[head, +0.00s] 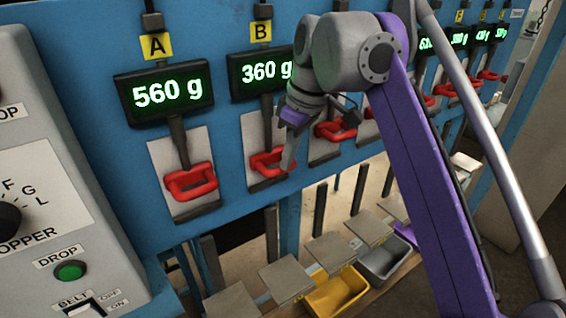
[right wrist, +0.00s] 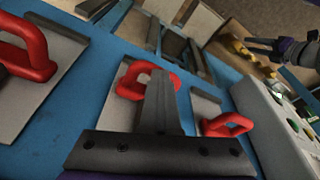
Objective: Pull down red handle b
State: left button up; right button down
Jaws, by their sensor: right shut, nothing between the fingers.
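Red handle B (head: 268,163) is a red loop on a pale plate under the yellow B label (head: 261,32) and the 360 g display (head: 262,72). My right gripper (head: 288,158) is shut and empty, its tip at the right part of this handle. In the right wrist view, the shut fingers (right wrist: 161,100) overlap red handle B (right wrist: 134,82) and hide part of it. I cannot tell whether the tip touches the loop or is inside it. A dark gripper, seemingly my left (right wrist: 268,46), is small at the upper right; its jaws are unclear.
Red handle A (head: 190,181) is to the left, under a 560 g display. Another red handle (head: 337,127) is close on the right, partly behind my arm. A grey control box (head: 75,225) stands at left. Yellow (head: 337,294) and grey (head: 383,262) bins sit below.

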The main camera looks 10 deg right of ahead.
pick_arm(q)
jog(key=shift+f, duration=0.25)
pick_arm(e)
jog(key=shift+s+d+f, duration=0.35)
jog(key=shift+s+d, duration=0.15)
jog(key=shift+d, duration=0.05)
jog(key=shift+s+d+f, duration=0.3)
jog(key=shift+s+d, duration=0.15)
jog(key=shift+d, duration=0.1)
